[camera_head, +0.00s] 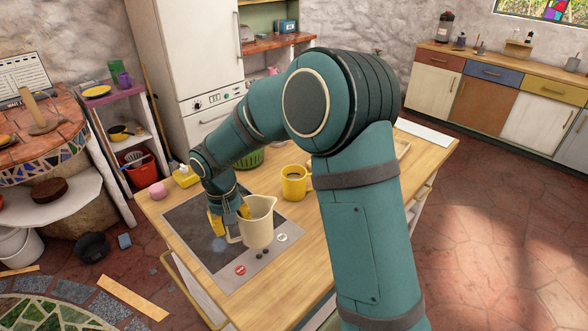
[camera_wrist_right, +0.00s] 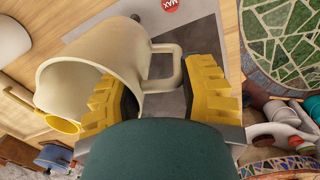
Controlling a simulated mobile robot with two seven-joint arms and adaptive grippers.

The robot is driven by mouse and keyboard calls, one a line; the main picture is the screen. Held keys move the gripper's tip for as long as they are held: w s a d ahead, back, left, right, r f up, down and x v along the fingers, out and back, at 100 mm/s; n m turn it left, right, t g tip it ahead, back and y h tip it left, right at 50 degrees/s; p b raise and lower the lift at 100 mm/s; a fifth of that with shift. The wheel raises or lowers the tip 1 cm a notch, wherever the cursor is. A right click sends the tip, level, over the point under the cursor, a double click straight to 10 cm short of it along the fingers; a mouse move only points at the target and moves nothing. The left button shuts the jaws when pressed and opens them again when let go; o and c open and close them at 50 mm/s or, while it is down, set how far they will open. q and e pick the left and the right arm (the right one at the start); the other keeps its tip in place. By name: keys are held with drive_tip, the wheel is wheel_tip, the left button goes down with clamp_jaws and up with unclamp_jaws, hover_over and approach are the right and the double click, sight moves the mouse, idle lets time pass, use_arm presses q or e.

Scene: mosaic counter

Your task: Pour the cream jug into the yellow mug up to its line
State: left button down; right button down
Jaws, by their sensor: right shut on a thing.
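The cream jug (camera_head: 259,225) is close to upright over the dark cooktop panel, with its handle towards my right gripper. I cannot tell whether its base touches the panel. My right gripper (camera_head: 228,222) has its yellow fingers shut on the jug's handle. In the right wrist view, the handle of the jug (camera_wrist_right: 95,70) lies between the fingers of the gripper (camera_wrist_right: 165,95). The yellow mug (camera_head: 292,188) stands upright on the wooden counter, behind and right of the jug, apart from it. Its inside looks dark; no line is readable. My left gripper is out of view.
The cooktop panel (camera_head: 187,217) is set in the wooden counter (camera_head: 290,258). A green basket (camera_head: 249,158), a yellow block-like item (camera_head: 185,177) and a pink item (camera_head: 158,190) stand towards the back. My arm hides part of the counter right of the mug.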

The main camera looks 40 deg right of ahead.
drive_tip(key=w+d+r+m+p, duration=0.2)
drive_tip(key=w+d+p, duration=0.2)
drive_tip(key=w+d, duration=0.4)
drive_tip(key=w+d+r+m+p, duration=0.2)
drive_tip(key=w+d+p, duration=0.3)
drive_tip(key=w+d, duration=0.3)
drive_tip(key=shift+w+r+m, duration=0.3)
drive_tip(key=shift+w+r, duration=0.55)
drive_tip(key=shift+w, duration=0.15)
drive_tip(key=shift+d, duration=0.1)
drive_tip(key=r+t+y, duration=0.1)
drive_tip(key=y, duration=0.1)
drive_tip(key=d+r+t+y+b, duration=0.1)
drive_tip(key=r+t+y, duration=0.1)
drive_tip(key=y, duration=0.1)
drive_tip(key=s+d+r+t+y+b, duration=0.1)
drive_tip(key=y, duration=0.2)
drive_tip(key=shift+r+t, duration=0.3)
drive_tip(key=shift+r, duration=0.05)
drive_tip(key=shift+s, duration=0.1)
